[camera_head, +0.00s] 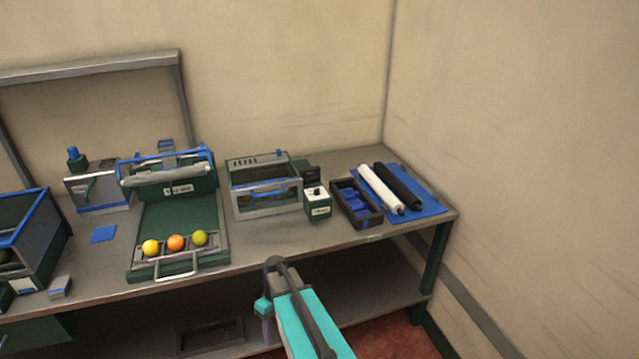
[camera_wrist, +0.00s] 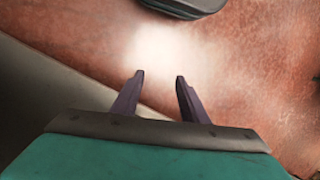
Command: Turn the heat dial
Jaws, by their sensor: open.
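No part that I can surely call the heat dial shows. A small green box with a white top and a dark knob-like spot (camera_head: 317,195) stands on the bench, next to a grey open-fronted machine (camera_head: 265,211). Whether that spot is a dial is too small to tell. My gripper also shows in the wrist view (camera_wrist: 160,92), with two purple fingers apart and nothing between them. It points down at the reddish floor. In the head view my arm is in front of the bench's edge, below the green box, and the fingertips are hard to make out.
The grey bench (camera_head: 340,239) runs along the wall. A green tray machine (camera_head: 180,219) holds yellow, orange and green balls. A dark bin (camera_head: 362,219) and a blue mat (camera_head: 428,205) with a white and a black roller lie at right. A blue-rimmed crate (camera_head: 42,233) stands at left.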

